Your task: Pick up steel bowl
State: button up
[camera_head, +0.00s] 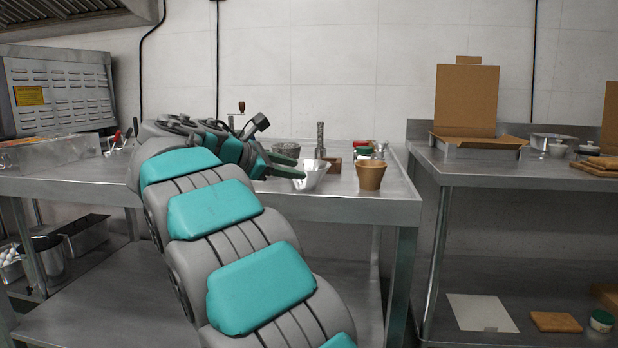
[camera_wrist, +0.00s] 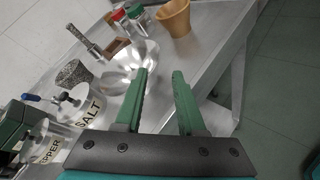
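The steel bowl (camera_head: 314,176) stands on the steel table (camera_head: 370,208), just right of my gripper (camera_head: 302,168) in the head view. In the wrist view the shiny bowl (camera_wrist: 122,68) lies beyond and left of the fingertips. My gripper (camera_wrist: 161,73) is open, with two green fingers apart and nothing between them. The left finger overlaps the bowl's near rim in the picture; I cannot tell whether it touches. Part of the bowl is hidden behind the gripper in the head view.
A wooden cup (camera_head: 370,175) stands right of the bowl. A pestle-like metal tool (camera_head: 320,140) and small jars (camera_wrist: 135,18) are behind it. Containers labelled salt (camera_wrist: 82,105) and pepper (camera_wrist: 45,148) stand near my gripper. The table's edge is close on the right in the wrist view.

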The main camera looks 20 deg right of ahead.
jog(key=x, duration=0.7)
jog(key=shift+w+d+r, duration=0.15)
jog(key=shift+w+d, duration=0.05)
jog(key=shift+d, duration=0.05)
jog(key=shift+c, duration=0.2)
grip_shut()
dwell(0.9)
